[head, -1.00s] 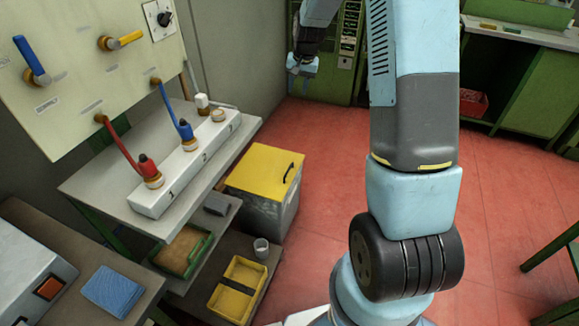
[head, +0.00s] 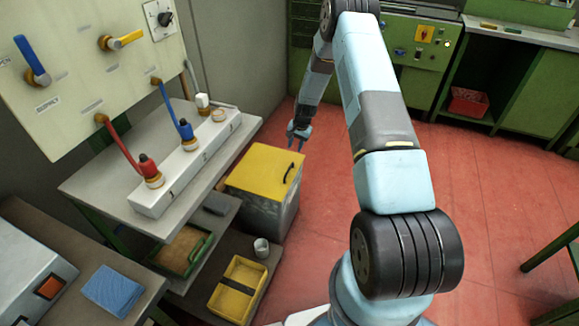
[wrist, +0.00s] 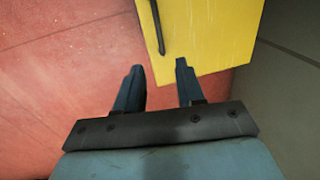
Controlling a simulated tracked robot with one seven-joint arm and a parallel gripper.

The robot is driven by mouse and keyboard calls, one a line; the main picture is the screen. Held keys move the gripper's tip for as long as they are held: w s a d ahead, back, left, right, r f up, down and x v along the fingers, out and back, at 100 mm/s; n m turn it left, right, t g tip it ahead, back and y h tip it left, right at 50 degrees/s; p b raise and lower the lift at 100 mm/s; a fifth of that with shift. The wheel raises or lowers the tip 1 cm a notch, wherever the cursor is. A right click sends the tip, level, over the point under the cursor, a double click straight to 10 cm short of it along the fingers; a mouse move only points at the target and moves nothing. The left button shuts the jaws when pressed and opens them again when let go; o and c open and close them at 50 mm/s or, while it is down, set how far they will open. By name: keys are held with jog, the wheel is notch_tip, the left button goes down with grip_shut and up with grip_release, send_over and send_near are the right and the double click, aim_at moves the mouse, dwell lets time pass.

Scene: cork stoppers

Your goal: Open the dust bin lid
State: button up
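The dust bin (head: 263,213) is a grey box on the floor beside the shelf unit. Its yellow lid (head: 265,170) is shut and carries a dark bar handle (head: 290,172) near its right edge. In the wrist view the lid (wrist: 210,30) fills the top middle, with the handle (wrist: 157,28) at its left edge. My gripper (head: 299,135) is open and empty, near the lid's far right corner. In the wrist view its two fingers (wrist: 158,75) stand apart, and the handle lies ahead of them, apart from them.
The shelf unit (head: 225,160) with a white switch block (head: 185,165) stands left of the bin. A cup (head: 261,247) and a yellow tray (head: 237,290) are on its low shelf. Red floor (head: 330,200) right of the bin is clear.

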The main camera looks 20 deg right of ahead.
aim_at(290, 168)
jog(key=f, duration=0.4)
jog(key=w+a+f, duration=0.1)
jog(key=f, duration=0.4)
jog(key=a+f, duration=0.1)
jog(key=f, duration=0.3)
jog(key=shift+w+f, duration=0.2)
jog(key=shift+f, duration=0.15)
grip_shut()
jog(key=shift+a, duration=0.1)
